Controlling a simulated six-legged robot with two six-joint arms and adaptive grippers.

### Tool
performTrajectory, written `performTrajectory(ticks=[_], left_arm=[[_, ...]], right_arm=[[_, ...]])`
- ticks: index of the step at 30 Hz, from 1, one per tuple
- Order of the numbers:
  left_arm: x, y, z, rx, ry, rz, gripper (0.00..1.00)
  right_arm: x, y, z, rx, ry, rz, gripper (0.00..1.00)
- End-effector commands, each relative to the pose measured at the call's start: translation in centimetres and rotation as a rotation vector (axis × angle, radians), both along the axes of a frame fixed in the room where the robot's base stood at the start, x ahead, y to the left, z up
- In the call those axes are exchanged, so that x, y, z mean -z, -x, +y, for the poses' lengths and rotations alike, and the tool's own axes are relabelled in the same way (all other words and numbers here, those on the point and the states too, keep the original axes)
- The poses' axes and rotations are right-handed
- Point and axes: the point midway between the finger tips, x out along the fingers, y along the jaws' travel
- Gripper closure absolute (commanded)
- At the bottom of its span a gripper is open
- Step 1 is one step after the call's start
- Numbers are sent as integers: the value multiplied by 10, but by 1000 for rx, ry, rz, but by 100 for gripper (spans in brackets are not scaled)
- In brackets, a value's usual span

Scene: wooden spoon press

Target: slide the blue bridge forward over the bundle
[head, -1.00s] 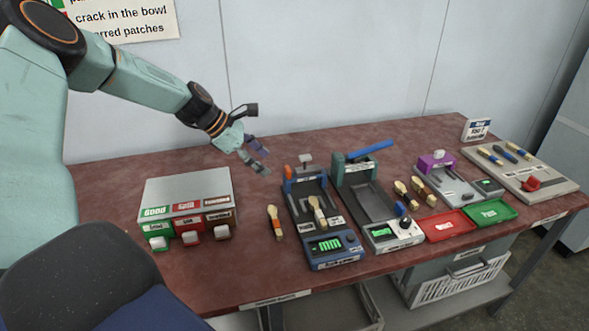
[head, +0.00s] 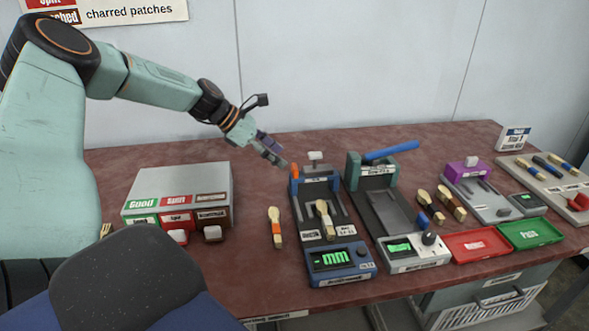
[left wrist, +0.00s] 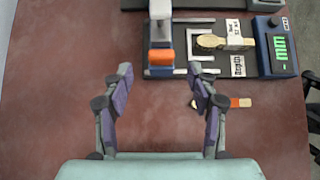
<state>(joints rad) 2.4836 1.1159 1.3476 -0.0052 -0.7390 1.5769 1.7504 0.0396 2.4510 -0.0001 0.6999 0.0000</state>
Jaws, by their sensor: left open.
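The blue bridge (head: 316,184) stands across the back end of a blue-framed measuring device. It has a white knob on top and an orange part at its left side; the orange part (left wrist: 161,57) also shows in the left wrist view. A bundle of wooden spoons (head: 325,218) with a pale band lies on the device, in front of the bridge; it also shows in the left wrist view (left wrist: 214,42). My left gripper (head: 279,160) is open and empty, above the table just left of the bridge and apart from it. My right gripper is not in view.
A loose orange-banded bundle (head: 276,228) lies left of the device. A green press (head: 381,168) with a blue lever stands close on its right. A grey sorting box (head: 180,190) stands at left. A dark chair back (head: 120,280) fills the lower left. Table behind the sorting box is clear.

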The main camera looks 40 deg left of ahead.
Motion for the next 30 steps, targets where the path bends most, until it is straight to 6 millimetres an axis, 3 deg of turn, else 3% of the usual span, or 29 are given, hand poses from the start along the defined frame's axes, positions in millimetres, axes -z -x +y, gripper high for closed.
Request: performTrajectory(ticks=[1, 12, 27, 30], left_arm=[[10, -3, -3, 4, -4, 3, 42], [39, -28, -22, 4, -4, 3, 42], [45, -39, -28, 3, -2, 1, 42], [45, -39, -28, 2, -2, 1, 49]], right_arm=[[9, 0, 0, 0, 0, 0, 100], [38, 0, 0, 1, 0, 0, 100], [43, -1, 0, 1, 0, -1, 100], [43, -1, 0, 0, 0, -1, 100]])
